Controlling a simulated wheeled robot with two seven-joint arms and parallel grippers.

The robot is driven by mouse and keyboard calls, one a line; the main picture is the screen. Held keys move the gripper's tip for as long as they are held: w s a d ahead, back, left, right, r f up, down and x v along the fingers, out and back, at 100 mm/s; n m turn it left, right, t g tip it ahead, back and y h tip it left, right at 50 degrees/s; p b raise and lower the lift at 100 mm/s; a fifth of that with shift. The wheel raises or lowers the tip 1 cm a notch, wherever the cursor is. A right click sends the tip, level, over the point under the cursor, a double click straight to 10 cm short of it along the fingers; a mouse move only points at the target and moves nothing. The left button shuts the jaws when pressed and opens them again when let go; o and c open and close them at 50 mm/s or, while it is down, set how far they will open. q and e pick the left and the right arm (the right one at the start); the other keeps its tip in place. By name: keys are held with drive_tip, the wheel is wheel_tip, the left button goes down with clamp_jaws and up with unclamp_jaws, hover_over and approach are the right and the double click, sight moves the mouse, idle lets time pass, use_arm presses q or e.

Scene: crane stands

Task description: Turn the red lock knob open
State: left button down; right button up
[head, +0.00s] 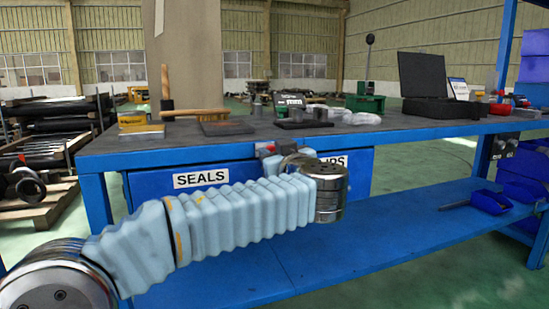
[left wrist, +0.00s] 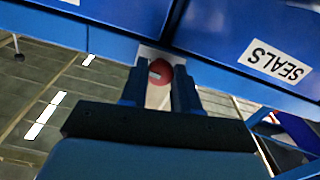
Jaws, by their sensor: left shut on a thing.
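The red lock knob (left wrist: 160,70) sits on a pale plate between two blue drawers under the bench top. In the left wrist view it is between the two fingers of my left gripper (left wrist: 159,88), which is shut on it. In the head view a small bit of red, the knob (head: 268,148), shows between the drawer marked SEALS (head: 150,184) and the drawer whose label is partly covered. There my left wrist hides most of the gripper and part of the drawer fronts. The SEALS drawer front (left wrist: 235,50) also shows in the wrist view, with its label inverted. My right gripper is out of view.
The bench top (head: 240,143) holds a hammer (head: 166,95), dark plates, a small press (head: 367,85) and an open black case (head: 424,80). A blue lower shelf (head: 400,222) runs under the drawers, with a blue scoop-like bin (head: 490,199) at right.

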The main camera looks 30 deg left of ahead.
use_arm(q)
drive_tip(key=shift+f+m+p, duration=0.1)
drive_tip(key=shift+m+p, duration=5.2)
drive_tip(key=shift+m, duration=11.1)
drive_tip(key=shift+f, duration=0.1)
drive_tip(key=c, duration=0.8)
unclamp_jaws()
